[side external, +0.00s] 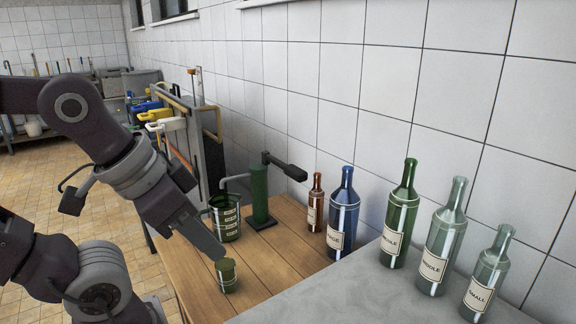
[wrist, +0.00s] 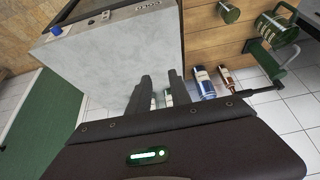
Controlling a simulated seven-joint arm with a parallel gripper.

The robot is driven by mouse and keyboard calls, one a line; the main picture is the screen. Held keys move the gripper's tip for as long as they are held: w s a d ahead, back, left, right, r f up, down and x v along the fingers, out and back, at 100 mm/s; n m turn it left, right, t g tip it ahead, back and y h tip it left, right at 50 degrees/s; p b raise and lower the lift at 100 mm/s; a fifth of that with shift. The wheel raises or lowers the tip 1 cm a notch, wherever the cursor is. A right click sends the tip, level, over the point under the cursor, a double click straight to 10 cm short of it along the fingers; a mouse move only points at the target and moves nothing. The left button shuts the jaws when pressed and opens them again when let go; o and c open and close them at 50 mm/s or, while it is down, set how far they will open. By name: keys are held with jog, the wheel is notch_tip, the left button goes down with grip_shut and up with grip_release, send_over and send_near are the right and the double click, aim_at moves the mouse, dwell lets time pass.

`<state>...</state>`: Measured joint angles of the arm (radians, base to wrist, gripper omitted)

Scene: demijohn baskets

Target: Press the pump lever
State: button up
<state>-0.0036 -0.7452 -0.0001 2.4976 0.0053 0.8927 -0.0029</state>
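The pump is a dark green post (side external: 259,193) on a black base on the wooden bench, with a grey spout to its left. Its black lever (side external: 286,166) sticks out from the top to the right, with a block-like handle at its end. In the wrist view the dark lever (wrist: 262,91) shows at the right, beyond my gripper's side. My gripper (side external: 220,256) is left of and in front of the pump, apart from the lever, its tip close to a green cup in the side view. In the wrist view my gripper (wrist: 161,82) has its two fingers apart with nothing held between them.
The green cup (side external: 227,277) and a green labelled jug (side external: 225,220) stand on the bench (side external: 262,262). Brown (side external: 315,205) and blue (side external: 343,215) bottles stand right of the pump; several more labelled bottles stand farther right, near the grey slab (side external: 370,285). The tiled wall is behind.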

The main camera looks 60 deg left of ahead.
jog(key=w+a+r+t+y, duration=0.1)
jog(key=w+a, duration=0.3)
jog(key=w, duration=0.2)
jog(key=w+a+r+n+t+y, duration=0.1)
jog(key=w+a+r+y, duration=0.1)
jog(key=w+a, duration=0.3)
jog(key=w+a+r+n+t+y, duration=0.1)
jog(key=w+a+r, duration=0.1)
jog(key=w+a, duration=0.3)
jog(key=shift+w+r+y, duration=0.1)
jog(key=shift+w+y, duration=0.2)
jog(key=shift+w, duration=0.75)
grip_shut()
jog(key=w+a+t, duration=0.3)
jog(key=w+a, duration=0.7)
jog(key=a, duration=0.1)
jog(key=w+a+f+m+t+h, duration=0.1)
jog(key=a+f+m+t+h, duration=0.1)
jog(key=a+f, duration=0.7)
jog(key=f+t+h, duration=0.1)
jog(key=h, duration=0.1)
jog(key=shift+w+a+f+t+h, duration=0.2)
jog(key=shift+w+a+t+h, duration=0.1)
jog(key=shift+a, duration=0.05)
